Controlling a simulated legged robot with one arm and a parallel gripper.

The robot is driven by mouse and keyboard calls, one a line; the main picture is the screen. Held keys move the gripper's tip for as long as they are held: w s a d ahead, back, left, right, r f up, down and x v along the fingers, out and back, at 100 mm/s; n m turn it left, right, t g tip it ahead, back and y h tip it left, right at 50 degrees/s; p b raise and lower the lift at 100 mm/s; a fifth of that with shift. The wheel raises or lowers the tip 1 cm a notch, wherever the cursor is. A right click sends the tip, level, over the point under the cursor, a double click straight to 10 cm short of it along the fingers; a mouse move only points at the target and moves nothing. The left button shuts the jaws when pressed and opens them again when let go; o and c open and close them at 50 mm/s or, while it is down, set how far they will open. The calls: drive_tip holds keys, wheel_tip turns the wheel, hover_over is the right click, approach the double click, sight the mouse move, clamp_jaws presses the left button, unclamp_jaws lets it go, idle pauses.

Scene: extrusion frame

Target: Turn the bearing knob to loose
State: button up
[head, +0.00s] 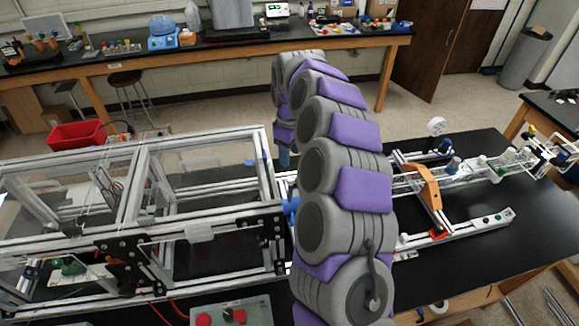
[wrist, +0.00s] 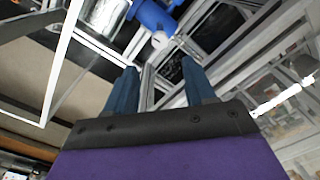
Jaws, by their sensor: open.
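My gripper (wrist: 160,68) is open in the wrist view, with two blue-grey fingers spread apart and nothing between them. Beyond the fingertips is a blue part (wrist: 150,14) with a white round end (wrist: 160,40), set at the frame's metal bars; it looks like the bearing knob. The fingers appear apart from it. In the head view a blue piece (head: 291,207) shows at the right end of the extrusion frame (head: 210,222), partly hidden by my arm. A finger of my gripper (head: 284,156) shows just above it. The knob's loose or tight setting cannot be read.
The frame stands on a black table (head: 500,240). Right of my arm are a rail with an orange bracket (head: 430,188) and a round gauge (head: 436,126). A box with red buttons (head: 232,312) is at the front. A red bin (head: 75,135) is behind the frame.

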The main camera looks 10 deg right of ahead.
wheel_tip(320, 180, up, 7)
idle(0.3)
